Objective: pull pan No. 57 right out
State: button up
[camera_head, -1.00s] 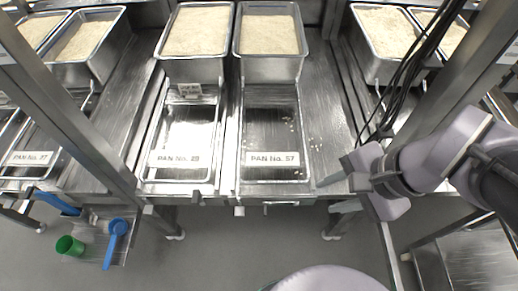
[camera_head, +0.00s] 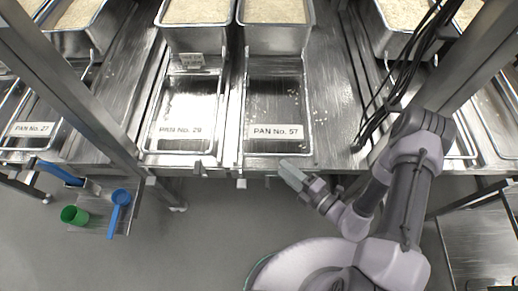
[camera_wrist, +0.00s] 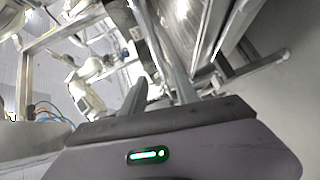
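The label "PAN No. 57" (camera_head: 276,132) is at the front of a shallow steel bay (camera_head: 262,100) with a few loose grains in it. Behind this bay stands a deep steel pan full of rice (camera_head: 273,39); its far end is cut off by the picture's top edge. My gripper (camera_head: 290,174) is in front of the table edge, just below and right of the label, apart from the pan. In the wrist view its two fingers (camera_wrist: 158,92) stand apart with nothing between them.
To the left, the "PAN No. 29" label (camera_head: 180,131) marks a neighbouring bay with its own rice pan (camera_head: 197,38). A steel post (camera_head: 95,95) and black cables (camera_head: 405,75) flank the bays. A blue scoop (camera_head: 120,200) and green cup (camera_head: 72,215) are at lower left.

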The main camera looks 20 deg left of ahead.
jog(key=b+x, duration=0.2)
jog(key=x, duration=1)
jog(key=shift+a+b, duration=0.4)
jog(key=shift+c, duration=0.5)
grip_shut()
jog(key=shift+f, duration=0.1)
